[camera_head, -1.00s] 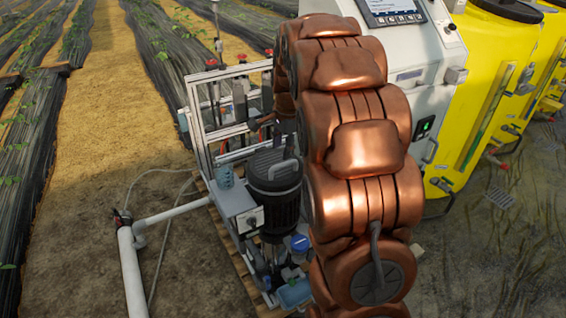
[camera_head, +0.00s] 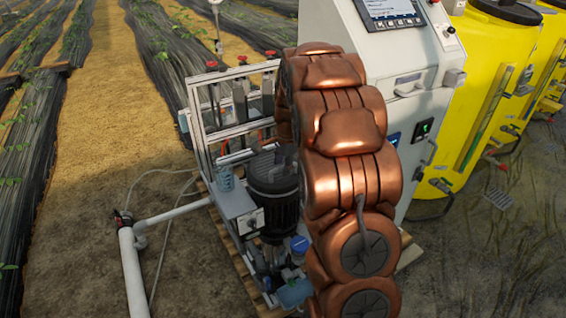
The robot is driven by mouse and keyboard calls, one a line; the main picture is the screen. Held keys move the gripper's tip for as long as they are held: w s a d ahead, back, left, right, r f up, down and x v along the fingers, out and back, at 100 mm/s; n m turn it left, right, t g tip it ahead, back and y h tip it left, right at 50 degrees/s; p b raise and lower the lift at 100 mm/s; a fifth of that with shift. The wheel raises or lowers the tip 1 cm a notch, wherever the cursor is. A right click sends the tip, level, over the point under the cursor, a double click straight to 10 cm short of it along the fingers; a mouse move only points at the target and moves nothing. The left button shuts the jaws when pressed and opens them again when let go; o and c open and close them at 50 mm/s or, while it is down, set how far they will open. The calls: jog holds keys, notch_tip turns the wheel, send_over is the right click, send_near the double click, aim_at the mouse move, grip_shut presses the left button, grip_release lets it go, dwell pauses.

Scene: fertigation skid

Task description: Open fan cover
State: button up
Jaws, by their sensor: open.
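The black ribbed pump motor (camera_head: 273,190) stands upright on the skid, left of my copper arm. Its dark round top, where the fan cover sits, shows at the motor's upper end (camera_head: 268,164). A small grey piece (camera_head: 287,155) shows at the right of that top, against my arm; I cannot tell whether it belongs to the cover. My arm rises from the bottom, bends over at the top and hides the motor's right side. My gripper is hidden behind my arm links, so its contact with the cover cannot be seen.
A grey control cabinet (camera_head: 375,85) and yellow tanks (camera_head: 495,80) stand to the right. A metal frame (camera_head: 200,140) with valves stands behind the motor. A grey switch box (camera_head: 240,210) and white pipe (camera_head: 132,270) lie left. The sandy strip further left is clear.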

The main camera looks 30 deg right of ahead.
grip_shut()
dwell(0.3)
dwell(0.4)
